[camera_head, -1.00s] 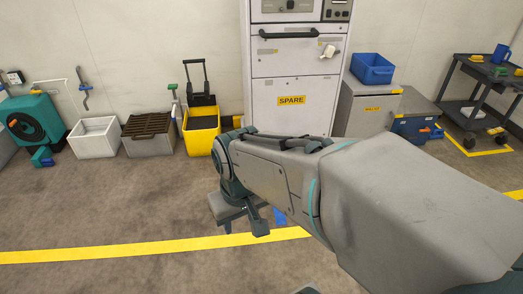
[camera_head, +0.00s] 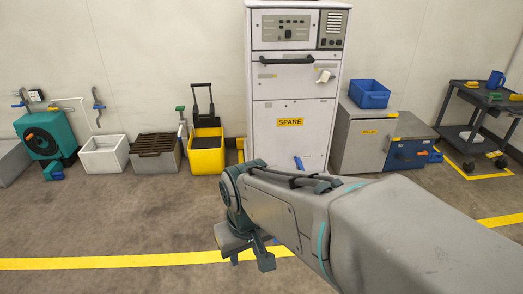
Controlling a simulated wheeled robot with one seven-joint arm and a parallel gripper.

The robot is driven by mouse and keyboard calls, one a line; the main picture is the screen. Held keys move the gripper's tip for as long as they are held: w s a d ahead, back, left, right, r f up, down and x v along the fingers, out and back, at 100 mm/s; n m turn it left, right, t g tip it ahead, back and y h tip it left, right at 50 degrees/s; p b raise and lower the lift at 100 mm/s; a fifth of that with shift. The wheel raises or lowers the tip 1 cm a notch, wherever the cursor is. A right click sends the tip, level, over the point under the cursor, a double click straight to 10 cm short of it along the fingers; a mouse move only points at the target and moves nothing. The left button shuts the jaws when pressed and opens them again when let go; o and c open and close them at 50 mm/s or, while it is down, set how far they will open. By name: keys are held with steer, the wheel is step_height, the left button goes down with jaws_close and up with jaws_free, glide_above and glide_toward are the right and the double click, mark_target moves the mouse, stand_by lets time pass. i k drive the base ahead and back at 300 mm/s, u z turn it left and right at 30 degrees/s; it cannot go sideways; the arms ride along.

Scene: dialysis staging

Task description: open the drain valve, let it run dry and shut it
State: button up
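Which part is the drain valve is not certain. A small blue lever (camera_head: 299,163) shows low on the front of the tall white machine (camera_head: 290,92) labelled SPARE, just above my arm. A teal unit (camera_head: 45,135) at the left has a blue-handled fitting (camera_head: 54,171) at its base. A green-topped fitting (camera_head: 181,112) stands beside the yellow bucket. My gripper (camera_head: 250,259) hangs over the floor near the yellow line, apart from all of these. Its two fingers look spread and nothing shows between them.
Along the wall stand a white bin (camera_head: 104,142), a grated grey box (camera_head: 153,165), a yellow bucket (camera_head: 206,165), a grey cabinet (camera_head: 350,155) with a blue bin (camera_head: 369,101), a blue box (camera_head: 404,160) and a dark cart (camera_head: 457,137). The floor (camera_head: 110,215) before them is clear.

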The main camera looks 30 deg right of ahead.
mark_target(300, 166)
steer(key=z, duration=1.45)
steer(key=i, duration=2.2)
steer(key=u, duration=0.2)
